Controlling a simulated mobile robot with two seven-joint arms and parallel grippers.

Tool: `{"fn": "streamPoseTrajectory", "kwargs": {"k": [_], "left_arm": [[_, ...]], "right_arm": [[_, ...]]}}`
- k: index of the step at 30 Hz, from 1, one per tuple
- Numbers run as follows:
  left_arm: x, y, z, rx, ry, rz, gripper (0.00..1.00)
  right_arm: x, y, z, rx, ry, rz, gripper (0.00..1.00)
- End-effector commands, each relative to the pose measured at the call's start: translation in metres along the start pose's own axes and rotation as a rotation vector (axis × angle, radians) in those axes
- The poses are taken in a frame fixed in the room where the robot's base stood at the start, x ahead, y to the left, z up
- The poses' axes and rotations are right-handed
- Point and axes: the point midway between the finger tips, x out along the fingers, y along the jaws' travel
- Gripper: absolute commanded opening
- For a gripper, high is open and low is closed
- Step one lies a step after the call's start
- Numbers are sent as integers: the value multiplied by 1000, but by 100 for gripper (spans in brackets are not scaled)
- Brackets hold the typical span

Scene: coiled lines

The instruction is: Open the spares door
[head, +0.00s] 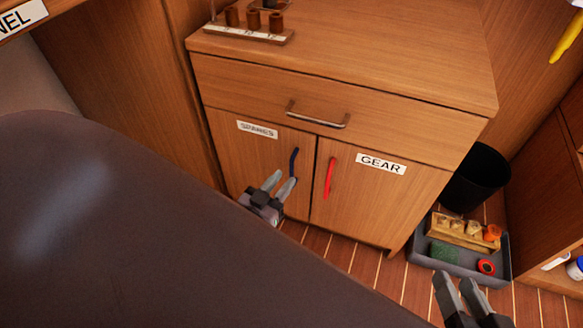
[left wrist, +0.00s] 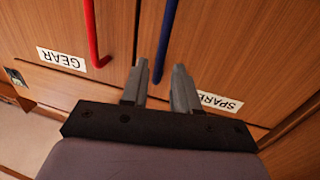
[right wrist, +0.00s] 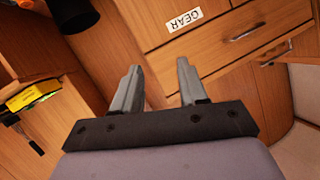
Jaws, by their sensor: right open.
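The spares door (head: 243,164) is the left door of the wooden cabinet and is closed. It carries a SPARES label (head: 257,130) and a blue vertical handle (head: 294,163). My left gripper (head: 279,183) is open in front of this door, at the lower part of the handle. In the left wrist view the blue handle (left wrist: 167,40) runs down to between the two open fingers (left wrist: 158,88); I cannot tell whether they touch it. My right gripper (head: 458,285) is open and empty, low at the right, away from the doors.
The GEAR door (head: 380,205) with a red handle (head: 329,177) is beside it, closed. A drawer (head: 380,125) with a metal handle is above. A grey tray (head: 462,258) of small items and a black bin (head: 477,178) stand at the right.

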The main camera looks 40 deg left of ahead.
Motion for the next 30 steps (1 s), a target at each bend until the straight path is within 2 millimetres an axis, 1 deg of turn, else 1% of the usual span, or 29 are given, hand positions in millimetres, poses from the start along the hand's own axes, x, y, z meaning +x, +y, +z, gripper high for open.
{"fn": "streamPoseTrajectory", "kwargs": {"k": [1,3,6,9,13,20,21,23,24,30], "left_arm": [[10,0,2,0,4,0,30],[20,0,2,1,3,0,30],[34,0,2,1,1,0,30],[43,0,2,0,1,0,30],[49,0,1,0,-2,0,30],[50,0,0,1,-2,1,30],[50,0,0,1,-2,1,23],[49,0,0,1,-2,1,4],[49,0,0,1,-2,1,0],[49,0,0,1,-2,2,0]], "right_arm": [[0,3,3,-14,8,6,43],[-2,5,4,-32,19,15,43],[-4,8,3,-56,33,27,43],[-6,9,3,-74,44,35,43],[-7,10,2,-86,51,41,43],[-7,10,1,-88,53,42,43],[-7,10,1,-88,53,42,43],[-7,10,1,-88,53,42,43],[-7,10,1,-88,53,41,43],[-8,10,1,-87,53,41,43]]}}
